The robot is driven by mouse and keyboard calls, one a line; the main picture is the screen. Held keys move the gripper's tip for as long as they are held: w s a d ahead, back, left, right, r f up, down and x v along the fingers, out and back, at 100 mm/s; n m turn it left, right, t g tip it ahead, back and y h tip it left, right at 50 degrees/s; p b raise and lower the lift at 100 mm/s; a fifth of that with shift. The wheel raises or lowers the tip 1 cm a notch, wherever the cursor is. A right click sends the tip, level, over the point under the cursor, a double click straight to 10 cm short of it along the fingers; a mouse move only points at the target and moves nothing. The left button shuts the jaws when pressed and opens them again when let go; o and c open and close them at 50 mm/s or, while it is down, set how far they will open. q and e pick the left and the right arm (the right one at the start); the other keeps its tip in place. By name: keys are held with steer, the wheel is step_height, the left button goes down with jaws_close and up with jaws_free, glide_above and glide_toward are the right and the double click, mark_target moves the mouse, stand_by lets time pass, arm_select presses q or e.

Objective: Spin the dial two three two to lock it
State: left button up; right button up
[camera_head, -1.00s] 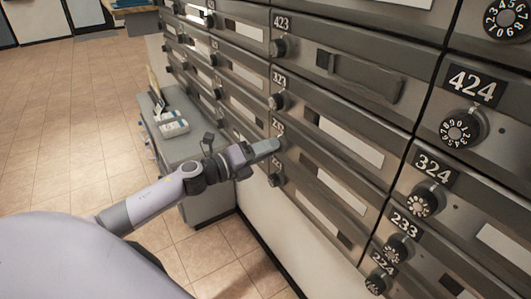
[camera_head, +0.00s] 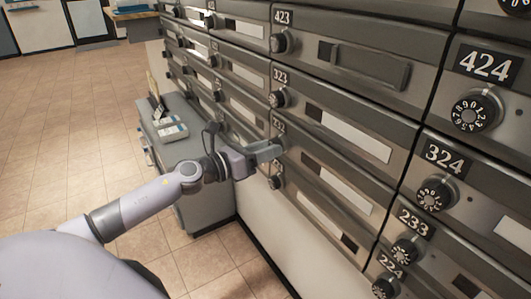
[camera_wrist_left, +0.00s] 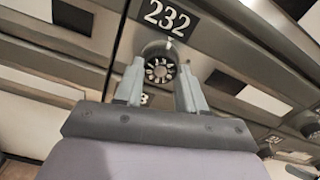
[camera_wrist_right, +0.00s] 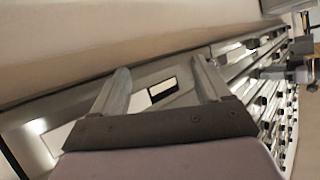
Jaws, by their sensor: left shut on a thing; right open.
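The 232 dial (camera_wrist_left: 161,70) is a round dark knob with white numbers, right below its 232 label (camera_wrist_left: 168,18) in the left wrist view. My left gripper (camera_wrist_left: 160,80) has one finger on each side of this dial and is shut on it. In the head view my left gripper (camera_head: 272,150) reaches the mailbox wall at the 232 row, and its fingers mostly hide the dial. My right gripper (camera_wrist_right: 160,85) is open and empty in its wrist view, with a blurred row of mailboxes beyond it.
Dial 323 (camera_head: 278,98) sits just above my left gripper and another dial (camera_head: 275,182) just below it. Dials 424 (camera_head: 474,112) and 324 (camera_head: 434,194) are on the column to the right. A grey cabinet (camera_head: 180,150) with small boxes stands behind my left arm.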

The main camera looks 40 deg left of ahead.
arm_select(q)
steer(key=shift+m, duration=0.3)
stand_by(0.4)
steer(key=o, duration=1.1)
steer(key=shift+c, duration=0.2)
steer(key=v, duration=0.7)
steer(key=shift+b, duration=0.3)
steer(key=shift+s, duration=0.1)
